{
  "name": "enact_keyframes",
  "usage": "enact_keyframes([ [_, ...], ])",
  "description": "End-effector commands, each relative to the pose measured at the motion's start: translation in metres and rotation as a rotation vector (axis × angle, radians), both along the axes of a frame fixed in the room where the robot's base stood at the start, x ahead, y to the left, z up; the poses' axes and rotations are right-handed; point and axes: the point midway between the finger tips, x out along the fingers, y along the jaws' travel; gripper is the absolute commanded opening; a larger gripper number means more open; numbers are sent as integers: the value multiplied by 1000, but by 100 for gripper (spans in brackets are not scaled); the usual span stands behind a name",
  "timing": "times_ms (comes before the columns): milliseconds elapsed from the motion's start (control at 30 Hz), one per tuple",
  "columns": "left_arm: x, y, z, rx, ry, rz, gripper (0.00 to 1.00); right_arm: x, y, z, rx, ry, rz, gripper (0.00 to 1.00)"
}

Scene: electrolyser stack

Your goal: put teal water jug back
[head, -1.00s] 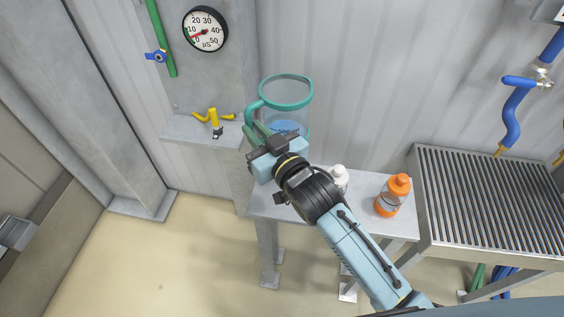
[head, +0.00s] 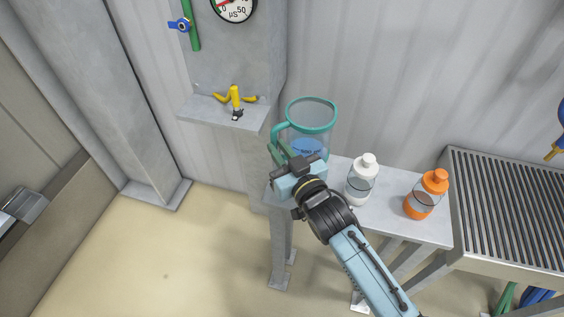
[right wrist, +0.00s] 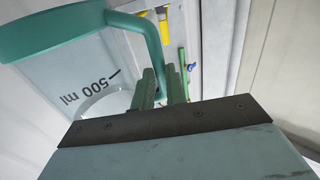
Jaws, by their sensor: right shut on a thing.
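The teal water jug (head: 311,118) has a teal rim and handle, a clear body and blue water low inside. It is upright over the back left end of a narrow grey bench (head: 395,215). I cannot tell whether its base touches the bench, because my right gripper and wrist hide it. My right gripper (head: 283,158) is shut on the jug's handle. The right wrist view shows the fingers (right wrist: 160,90) at the teal handle, beside the jug wall (right wrist: 75,75) with its 500 ml mark. My left gripper is not in view.
A white-capped bottle (head: 361,182) and an orange bottle (head: 427,195) stand on the bench to the right of the jug. A slatted metal drainer (head: 510,210) adjoins on the right. A small ledge with a yellow valve handle (head: 235,97) is close on the left.

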Motion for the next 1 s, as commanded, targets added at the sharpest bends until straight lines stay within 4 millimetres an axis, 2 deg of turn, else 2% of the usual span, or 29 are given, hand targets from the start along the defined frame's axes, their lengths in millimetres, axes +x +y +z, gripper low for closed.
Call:
enact_keyframes([
  [200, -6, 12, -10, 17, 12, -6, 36, 0, 0, -32, -2, 1, -1, 0],
  [600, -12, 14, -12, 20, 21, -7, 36, 0, 0, -37, 0, -1, 0, 0],
  [633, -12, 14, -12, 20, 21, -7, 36, 0, 0, -37, -1, 0, 0, 16],
  [767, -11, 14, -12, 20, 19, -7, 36, 0, 0, -37, -1, 0, 0, 33],
  [1000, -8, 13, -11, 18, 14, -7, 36, 0, 0, -37, -1, 0, 0, 35],
])
